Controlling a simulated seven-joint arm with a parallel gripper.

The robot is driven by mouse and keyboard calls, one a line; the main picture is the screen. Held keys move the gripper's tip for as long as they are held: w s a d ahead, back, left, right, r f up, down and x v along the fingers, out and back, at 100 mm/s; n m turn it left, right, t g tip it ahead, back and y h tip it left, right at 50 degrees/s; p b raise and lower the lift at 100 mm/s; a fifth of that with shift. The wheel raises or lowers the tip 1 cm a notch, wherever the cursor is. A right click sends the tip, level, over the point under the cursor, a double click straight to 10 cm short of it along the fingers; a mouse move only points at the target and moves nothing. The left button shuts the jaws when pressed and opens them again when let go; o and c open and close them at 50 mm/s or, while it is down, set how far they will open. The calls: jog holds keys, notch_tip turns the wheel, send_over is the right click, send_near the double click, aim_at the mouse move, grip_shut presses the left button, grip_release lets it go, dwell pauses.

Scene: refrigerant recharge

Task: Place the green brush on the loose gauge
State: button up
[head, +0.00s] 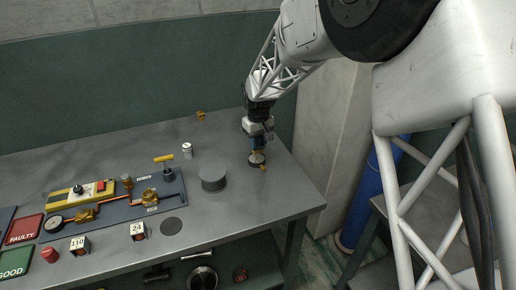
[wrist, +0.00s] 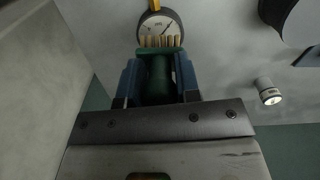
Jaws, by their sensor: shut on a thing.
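My gripper (head: 256,144) points down over the right part of the bench. In the wrist view its blue fingers (wrist: 159,82) are shut on the green brush (wrist: 158,70), whose tan bristles point away from the gripper. The loose gauge (head: 257,160), a round white dial with a dark rim and a brass stem, lies on the bench just below the gripper. In the wrist view the bristles overlap the near edge of the gauge dial (wrist: 158,27). I cannot tell whether they touch it. In the head view the brush is mostly hidden by the fingers.
A dark grey cylinder (head: 213,178) and a small white canister (head: 187,150) stand left of the gauge. A blue board (head: 115,209) with brass valves, pipes and another gauge (head: 54,223) lies further left. The bench's right edge is close to the loose gauge.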

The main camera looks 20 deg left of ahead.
jog(key=shift+f, duration=0.1)
dwell(0.3)
jog(key=shift+f, duration=1.6)
jog(key=shift+f, duration=0.2)
jog(key=o, duration=1)
jog(key=shift+r, duration=0.2)
notch_tip(320, 180, up, 12)
jog(key=shift+f, duration=0.1)
